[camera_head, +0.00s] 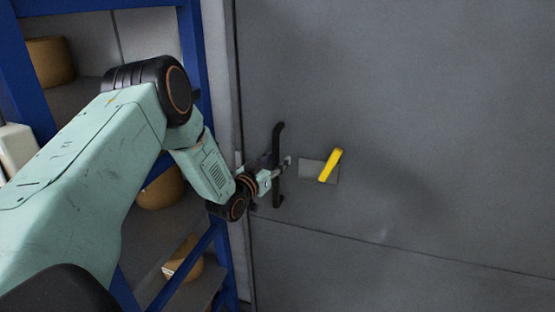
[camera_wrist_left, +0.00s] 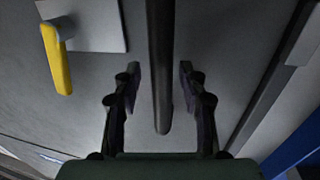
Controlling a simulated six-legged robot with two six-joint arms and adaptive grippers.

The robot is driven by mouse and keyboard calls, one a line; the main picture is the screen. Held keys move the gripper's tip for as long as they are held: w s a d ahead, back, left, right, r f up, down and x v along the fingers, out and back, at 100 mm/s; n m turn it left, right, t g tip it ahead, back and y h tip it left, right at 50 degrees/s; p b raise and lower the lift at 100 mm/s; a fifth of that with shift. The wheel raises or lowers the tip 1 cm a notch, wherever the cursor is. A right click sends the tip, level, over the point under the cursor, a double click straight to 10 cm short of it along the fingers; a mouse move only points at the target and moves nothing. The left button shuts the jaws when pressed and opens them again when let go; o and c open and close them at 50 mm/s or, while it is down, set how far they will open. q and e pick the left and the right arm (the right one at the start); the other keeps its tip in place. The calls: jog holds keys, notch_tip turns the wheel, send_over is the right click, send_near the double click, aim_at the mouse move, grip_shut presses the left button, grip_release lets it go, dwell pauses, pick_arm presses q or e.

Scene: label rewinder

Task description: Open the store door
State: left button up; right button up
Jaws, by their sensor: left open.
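The grey store door (camera_head: 420,120) fills the right of the head view and looks shut against its frame. A black vertical bar handle (camera_head: 279,135) is on it near the left edge. A yellow lever (camera_head: 331,165) on a light plate sits right of the handle and is tilted. My left gripper (camera_head: 280,171) is at the bar handle. In the left wrist view the open fingers (camera_wrist_left: 160,85) stand on either side of the black bar (camera_wrist_left: 160,60), with gaps on both sides. The yellow lever (camera_wrist_left: 57,62) shows at the upper left there. My right gripper is out of view.
A blue shelf rack (camera_head: 196,60) with tan rolls (camera_head: 50,62) stands left of the door, behind my left arm. The door frame (camera_head: 222,100) runs between rack and door. The door face to the right is clear.

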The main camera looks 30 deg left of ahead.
pick_arm(q)
jog(key=shift+w, duration=0.3)
jog(key=shift+s+a+r, duration=0.15)
jog(key=shift+s+r, duration=0.15)
jog(key=shift+s, duration=0.05)
jog(key=shift+w+f, duration=0.25)
jog(key=shift+w, duration=0.2)
jog(key=c, duration=0.4)
jog(key=shift+s, duration=0.1)
grip_shut()
jog(key=shift+r, duration=0.1)
